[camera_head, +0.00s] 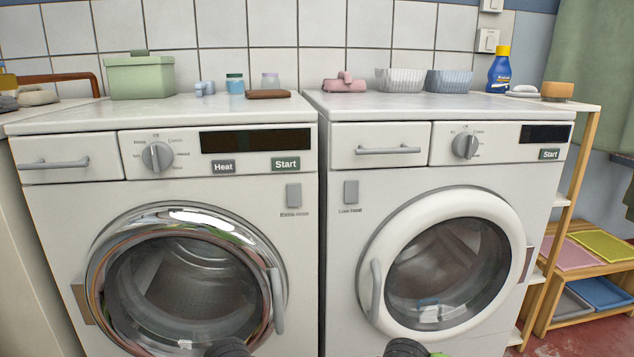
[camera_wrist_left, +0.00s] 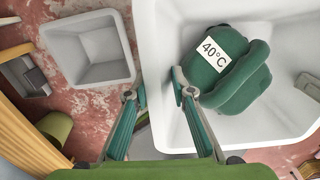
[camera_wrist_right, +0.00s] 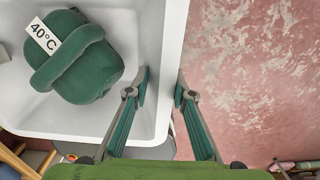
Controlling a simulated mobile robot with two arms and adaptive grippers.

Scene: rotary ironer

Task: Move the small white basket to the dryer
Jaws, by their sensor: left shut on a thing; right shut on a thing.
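A white basket (camera_wrist_left: 165,35) holds a folded dark green cloth (camera_wrist_left: 235,75) tagged 40°C; it also shows in the right wrist view (camera_wrist_right: 160,35). My left gripper (camera_wrist_left: 155,92) is shut on one side wall of this basket. My right gripper (camera_wrist_right: 160,90) is shut on the opposite wall. Another white basket (camera_wrist_left: 90,50), empty, stands on the floor and looks smaller, but it is farther away. In the head view, the left machine (camera_head: 220,187), marked Heat, has a chrome-ringed round door that looks shut. The held basket is out of the head view.
A second machine (camera_head: 337,225) with a white-ringed door stands close on the right. A wooden shelf (camera_head: 563,205) and a low rack with coloured trays (camera_head: 600,293) are farther right. Bare red floor (camera_wrist_right: 255,70) lies right of the basket in the right wrist view.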

